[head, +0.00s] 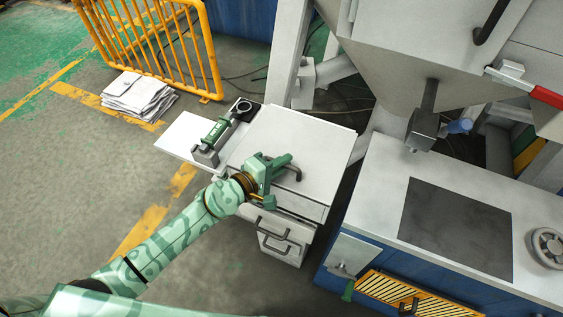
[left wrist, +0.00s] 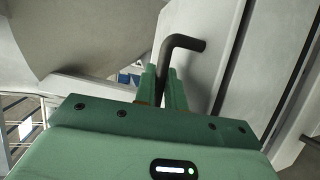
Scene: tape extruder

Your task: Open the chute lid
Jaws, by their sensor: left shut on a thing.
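The chute lid (head: 305,128) looks like a pale grey panel on top of a small cabinet in the head view. It appears to lie flat on the cabinet. Its dark bent handle (head: 296,174) sits near the front edge. My left gripper (head: 287,168) is at this handle, with its green fingers shut on it. In the left wrist view, the dark handle (left wrist: 184,43) runs down between the two fingers (left wrist: 163,88) and bends over to the pale panel. The fingers hide part of the handle. My right gripper is in neither view.
Drawers with dark handles (head: 272,240) are below the lid. A side shelf holds a green-handled tool (head: 214,133). A grey hopper (head: 420,50) overhangs at the upper right. A blue-sided machine (head: 375,200) stands at the right. Open floor lies at the left.

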